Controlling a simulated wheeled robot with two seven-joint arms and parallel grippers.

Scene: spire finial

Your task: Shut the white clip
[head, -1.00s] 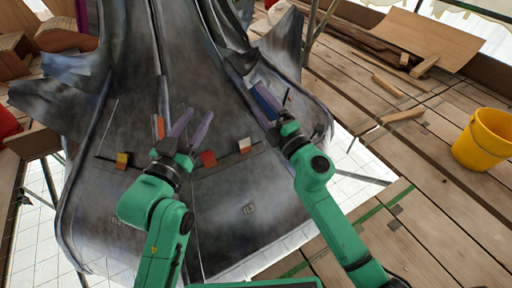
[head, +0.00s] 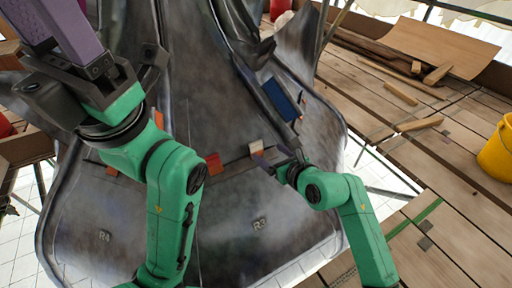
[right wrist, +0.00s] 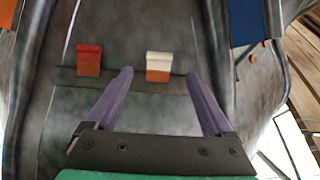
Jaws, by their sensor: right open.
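The white clip (right wrist: 159,62) has a white upper flap and an orange lower part, on a dark strip across the grey metal. In the right wrist view it lies between my open right fingers (right wrist: 158,76), near the tips; I cannot tell whether they touch it.
A red clip (right wrist: 89,53) with an orange lower part sits left of the white one on the strip. A blue piece (head: 282,98) lies up the metal. A yellow bucket (head: 498,150) and loose boards are on the planking at the right.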

